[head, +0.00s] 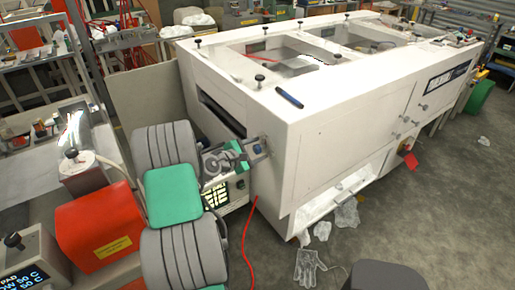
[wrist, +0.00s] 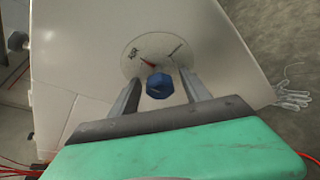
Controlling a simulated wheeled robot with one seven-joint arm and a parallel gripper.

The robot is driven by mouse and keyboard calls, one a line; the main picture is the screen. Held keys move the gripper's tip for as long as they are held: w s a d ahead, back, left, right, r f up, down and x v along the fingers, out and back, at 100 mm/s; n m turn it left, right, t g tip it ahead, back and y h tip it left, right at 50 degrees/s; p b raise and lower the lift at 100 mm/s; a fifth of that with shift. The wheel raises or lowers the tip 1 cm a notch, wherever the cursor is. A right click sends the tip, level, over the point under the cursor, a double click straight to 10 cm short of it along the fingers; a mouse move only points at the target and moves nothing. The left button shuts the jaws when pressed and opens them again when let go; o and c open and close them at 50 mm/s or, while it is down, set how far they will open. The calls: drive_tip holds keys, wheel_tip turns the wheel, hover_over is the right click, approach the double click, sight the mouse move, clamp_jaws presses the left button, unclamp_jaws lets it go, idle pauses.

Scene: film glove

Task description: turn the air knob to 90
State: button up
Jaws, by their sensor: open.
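The air knob (wrist: 159,86) is a blue faceted knob at the lower edge of a round pale dial (wrist: 152,52) in the wrist view. A short red pointer shows just above the knob, and a thin dark line lies to its upper right. The dial's printed marks are too small to read. My gripper (wrist: 158,84) is open, with one finger on each side of the knob. I cannot tell whether the fingers touch it. In the head view the blue knob (head: 259,149) shows at the near end of the white machine, beside my gripper (head: 254,148).
The large white machine (head: 330,150) fills the middle. An orange-red box (head: 100,226) stands at the left. A red hose (head: 249,240) runs down to the floor. A clear glove (head: 308,268) and crumpled film (head: 346,215) lie on the floor. Open floor is at the right.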

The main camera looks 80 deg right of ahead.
clamp_jaws()
idle(0.5)
